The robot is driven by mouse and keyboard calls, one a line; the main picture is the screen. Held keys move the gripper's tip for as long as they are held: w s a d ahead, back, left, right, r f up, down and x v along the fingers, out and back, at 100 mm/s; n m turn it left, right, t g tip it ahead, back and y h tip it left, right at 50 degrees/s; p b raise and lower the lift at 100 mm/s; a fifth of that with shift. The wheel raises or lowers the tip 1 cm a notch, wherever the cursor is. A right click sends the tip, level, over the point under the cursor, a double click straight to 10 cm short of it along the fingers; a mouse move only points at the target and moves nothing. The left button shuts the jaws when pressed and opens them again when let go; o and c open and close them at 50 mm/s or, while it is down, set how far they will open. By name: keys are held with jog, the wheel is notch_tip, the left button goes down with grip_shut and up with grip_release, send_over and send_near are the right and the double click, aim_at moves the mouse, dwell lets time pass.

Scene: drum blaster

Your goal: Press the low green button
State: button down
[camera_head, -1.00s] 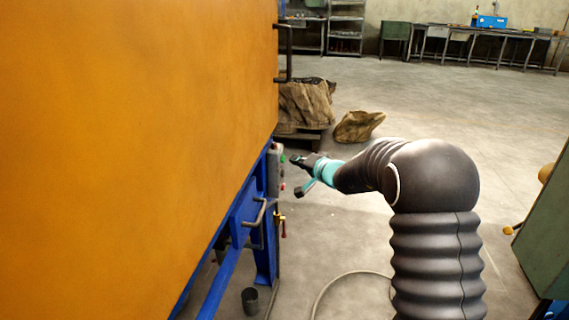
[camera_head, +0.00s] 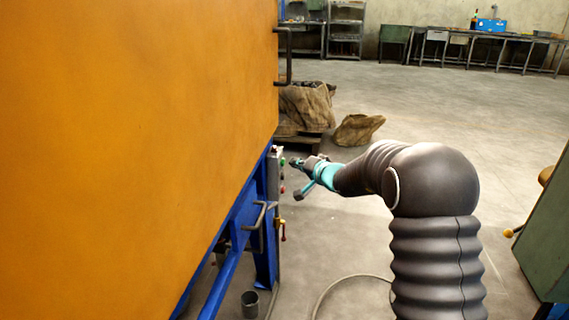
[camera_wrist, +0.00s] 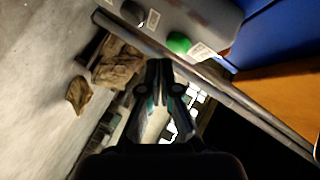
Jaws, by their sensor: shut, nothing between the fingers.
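A grey control box (camera_head: 274,168) is fixed at the end of the blue frame. A green button (camera_head: 283,162) shows on its right side, with a red spot lower down. In the wrist view the green button (camera_wrist: 179,42) is a rounded cap on the grey box (camera_wrist: 213,18), beside a white label. My gripper (camera_head: 293,161) is shut and empty, at about the button's height and just right of it in the head view. In the wrist view my fingertips (camera_wrist: 160,64) lie just below and left of the button. I cannot tell whether they touch it.
A dark button (camera_wrist: 133,12) sits on the same box. A large orange drum (camera_head: 130,130) fills the left. Crank handles and the blue frame (camera_head: 230,270) lie below. A sack (camera_head: 357,129) lies on the floor behind. A green cabinet (camera_head: 545,235) stands at right; floor between is open.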

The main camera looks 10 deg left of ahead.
jog(key=shift+a+b, duration=0.9)
jog(key=shift+b, duration=0.7)
dwell(1.1)
jog(key=shift+d, duration=0.2)
jog(key=shift+d+b, duration=0.65)
jog(key=shift+d, duration=0.05)
jog(key=shift+s+d+b, duration=0.1)
jog(key=shift+d+b, duration=1.05)
jog(key=shift+d, duration=1.35)
